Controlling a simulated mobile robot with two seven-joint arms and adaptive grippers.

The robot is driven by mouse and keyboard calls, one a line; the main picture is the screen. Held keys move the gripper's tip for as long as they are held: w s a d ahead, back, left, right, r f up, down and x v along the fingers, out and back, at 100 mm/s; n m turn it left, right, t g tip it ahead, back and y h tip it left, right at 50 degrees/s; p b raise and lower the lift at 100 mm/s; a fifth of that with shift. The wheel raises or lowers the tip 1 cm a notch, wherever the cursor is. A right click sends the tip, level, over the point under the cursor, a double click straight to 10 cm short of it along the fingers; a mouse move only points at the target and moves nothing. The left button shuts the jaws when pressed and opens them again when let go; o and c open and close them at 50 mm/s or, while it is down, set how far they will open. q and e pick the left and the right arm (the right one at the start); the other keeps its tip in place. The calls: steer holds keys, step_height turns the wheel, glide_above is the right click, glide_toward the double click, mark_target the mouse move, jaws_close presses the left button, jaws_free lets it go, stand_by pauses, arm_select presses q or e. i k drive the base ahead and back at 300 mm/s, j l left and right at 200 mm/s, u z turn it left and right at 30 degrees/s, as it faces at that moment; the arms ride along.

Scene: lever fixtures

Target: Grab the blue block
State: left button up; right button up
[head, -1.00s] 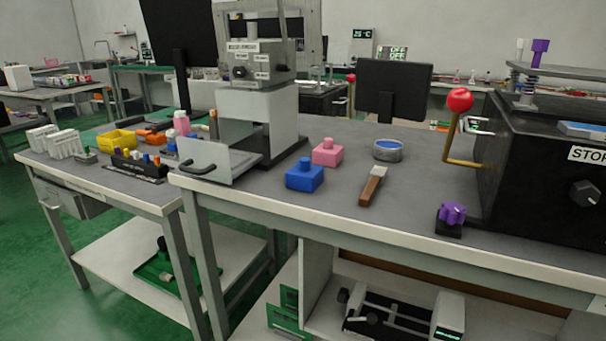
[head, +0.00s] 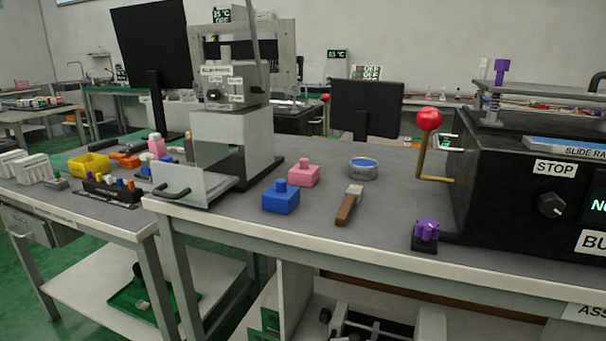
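The blue block (head: 281,198) sits upright on the grey workbench (head: 330,238), a short way back from its front edge. It is a square block with a smaller raised knob on top. A pink block (head: 303,173) of the same shape stands just behind it to the right. Neither of my grippers shows in the head view, and nothing touches the blue block.
A press machine (head: 232,130) with an open tray (head: 195,186) stands left of the blocks. A brush-like tool (head: 349,205) and a round tin (head: 363,168) lie to the right. A black box with a red-knobbed lever (head: 429,120) and a purple knob (head: 427,229) are further right.

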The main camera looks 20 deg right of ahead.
mark_target(284, 203)
steer(key=z, duration=0.55)
steer(key=i+j+z, duration=0.1)
steer(key=z, duration=0.25)
steer(key=i+j+z, duration=0.1)
steer(key=z, duration=0.3)
steer(key=j+z, duration=0.15)
steer(key=z, duration=0.2)
steer(key=k+j+u, duration=0.1)
steer(key=k+j, duration=0.15)
steer(key=k, duration=0.15)
steer(key=i+j+z, duration=0.1)
steer(key=i, duration=0.5)
